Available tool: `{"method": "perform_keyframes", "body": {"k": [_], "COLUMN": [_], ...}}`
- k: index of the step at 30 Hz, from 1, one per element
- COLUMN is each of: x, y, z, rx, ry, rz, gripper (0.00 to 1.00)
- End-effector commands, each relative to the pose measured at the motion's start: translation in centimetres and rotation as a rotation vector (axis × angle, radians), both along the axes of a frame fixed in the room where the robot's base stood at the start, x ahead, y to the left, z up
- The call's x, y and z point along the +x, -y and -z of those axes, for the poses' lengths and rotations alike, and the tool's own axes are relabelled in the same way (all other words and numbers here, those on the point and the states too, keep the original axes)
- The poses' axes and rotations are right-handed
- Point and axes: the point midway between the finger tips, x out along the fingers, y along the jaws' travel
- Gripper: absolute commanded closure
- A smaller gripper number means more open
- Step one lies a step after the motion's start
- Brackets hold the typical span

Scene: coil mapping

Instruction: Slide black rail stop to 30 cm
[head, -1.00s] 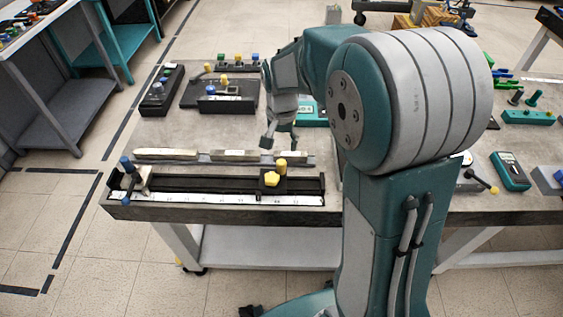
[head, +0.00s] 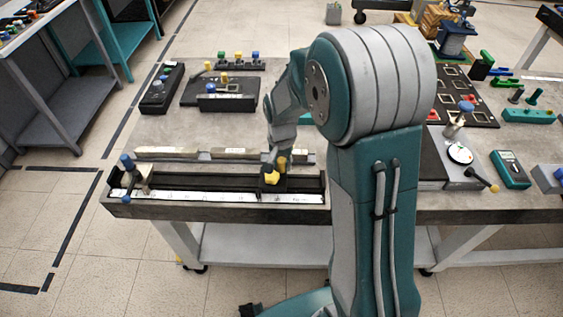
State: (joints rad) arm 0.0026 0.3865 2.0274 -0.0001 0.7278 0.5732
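A long black rail (head: 205,181) lies along the table's front edge, with a white ruler strip (head: 210,197) on its near side. The ruler's numbers are too small to read. The black rail stop (head: 272,186) sits on the rail right of its middle, with a yellow knob (head: 271,178) on its front and a yellow post (head: 282,162) behind. My gripper (head: 271,169) points down directly at the stop, its tips at or just above the yellow knob. Contact and finger opening are too small to tell.
At the rail's left end stands a block with blue knobs (head: 127,162). A grey bar with pale blocks (head: 236,153) runs just behind the rail. Black fixtures (head: 228,102) stand farther back. A dial gauge (head: 460,153) and a teal meter (head: 510,170) lie to the right.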

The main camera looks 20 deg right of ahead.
Motion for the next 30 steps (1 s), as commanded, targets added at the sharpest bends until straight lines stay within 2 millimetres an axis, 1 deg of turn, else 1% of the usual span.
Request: {"method": "perform_keyframes", "body": {"k": [5, 8, 11, 15, 18, 21, 24, 30], "x": [0.0, 0.2, 0.8, 1.9, 2.6, 3.0, 3.1, 3.1], "y": [0.0, -0.5, -2.2, -5.5, -7.5, -8.9, -9.5, -9.5], "z": [0.1, 0.1, 0.1, 0.1, 0.1, 0.1, 0.2, 0.1], "rx": [0.0, 0.0, 0.0, 0.0, 0.0, 0.0, -0.001, 0.0], "ry": [0.0, 0.0, 0.0, 0.001, 0.001, 0.001, 0.001, 0.0], "rz": [0.0, -0.003, -0.006, -0.008, -0.005, -0.003, -0.002, 0.0], "gripper": [1.0, 1.0, 1.0, 1.0, 1.0, 1.0, 1.0, 1.0]}}
